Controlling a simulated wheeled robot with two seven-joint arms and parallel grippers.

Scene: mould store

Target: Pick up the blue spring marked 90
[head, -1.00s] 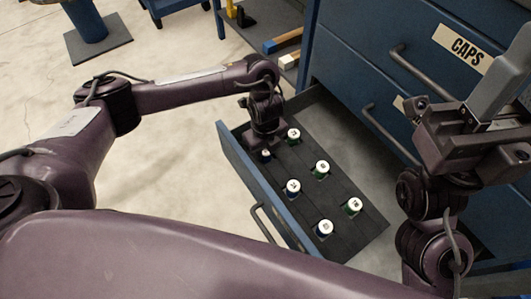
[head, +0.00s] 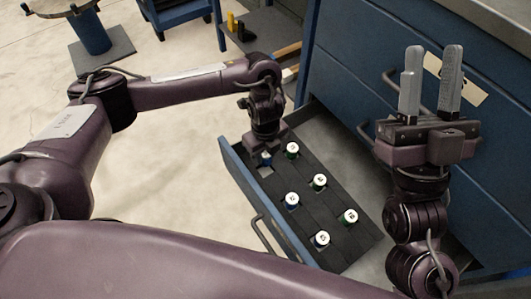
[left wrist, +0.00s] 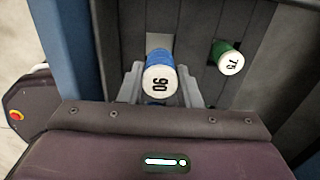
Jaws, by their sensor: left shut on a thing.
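The blue spring marked 90 (left wrist: 160,78), with a white top, stands between the fingers of my left gripper (left wrist: 160,92) in the left wrist view. My left gripper (head: 266,155) is shut on it, over the far left corner of the open drawer. In the head view only a little of the spring (head: 266,159) shows below the gripper. I cannot tell how far it is above the drawer insert. A green spring marked 75 (left wrist: 230,60) stands to its right in the left wrist view. My right gripper (head: 431,75) is open and empty, fingers pointing up.
The open drawer (head: 239,178) holds a dark insert with other white-topped springs: green ones (head: 319,181) and blue ones (head: 292,200). The blue cabinet (head: 345,60) rises behind, its handles sticking out. Open floor lies to the left.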

